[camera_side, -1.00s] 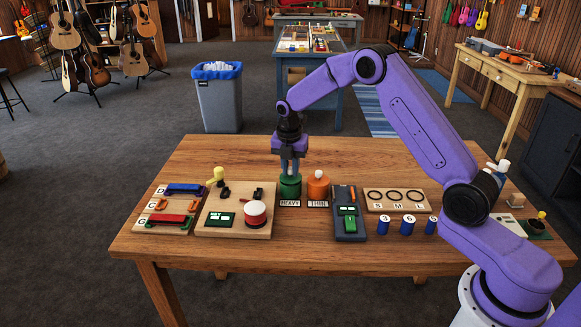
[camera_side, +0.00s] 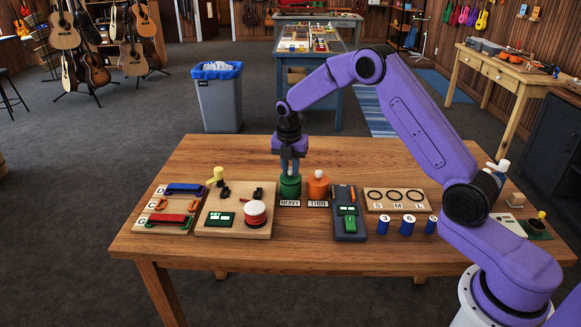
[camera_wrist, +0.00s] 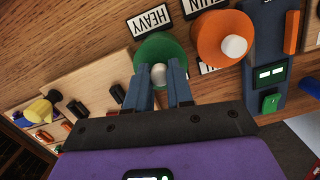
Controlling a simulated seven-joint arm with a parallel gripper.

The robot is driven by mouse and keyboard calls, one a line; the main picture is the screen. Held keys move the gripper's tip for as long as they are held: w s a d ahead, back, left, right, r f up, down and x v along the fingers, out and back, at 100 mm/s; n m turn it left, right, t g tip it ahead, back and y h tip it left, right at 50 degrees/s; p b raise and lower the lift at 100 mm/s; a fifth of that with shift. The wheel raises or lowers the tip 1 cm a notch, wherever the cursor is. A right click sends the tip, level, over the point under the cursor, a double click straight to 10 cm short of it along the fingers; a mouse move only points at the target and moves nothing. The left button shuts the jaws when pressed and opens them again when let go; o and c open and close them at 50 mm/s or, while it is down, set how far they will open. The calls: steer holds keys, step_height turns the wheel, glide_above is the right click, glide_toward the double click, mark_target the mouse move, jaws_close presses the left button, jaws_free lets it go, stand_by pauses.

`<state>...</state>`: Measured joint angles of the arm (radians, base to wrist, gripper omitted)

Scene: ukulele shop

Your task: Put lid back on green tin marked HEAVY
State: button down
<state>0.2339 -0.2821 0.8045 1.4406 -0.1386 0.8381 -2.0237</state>
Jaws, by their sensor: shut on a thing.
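My gripper (camera_side: 291,171) points straight down over the tin. In the wrist view, my gripper (camera_wrist: 160,80) has its two fingers shut on the pale round knob (camera_wrist: 158,73) of the green lid (camera_wrist: 150,48). The lid is lined up over the tin and covers its top in that view. The fingers partly hide the lid's edge, and I cannot tell whether it is fully seated.
An orange tin (camera_side: 318,189) with a pale knob stands close on the right, behind its own label. A dark device (camera_side: 349,224) lies right of it.

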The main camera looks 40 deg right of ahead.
steer(key=shift+f, duration=0.1)
stand_by(0.7)
steer(key=shift+c, duration=2.2)
jaws_free()
steer(key=shift+r, duration=3.5)
jaws_close()
steer(key=shift+f, duration=2.65)
steer(key=shift+r, duration=0.1)
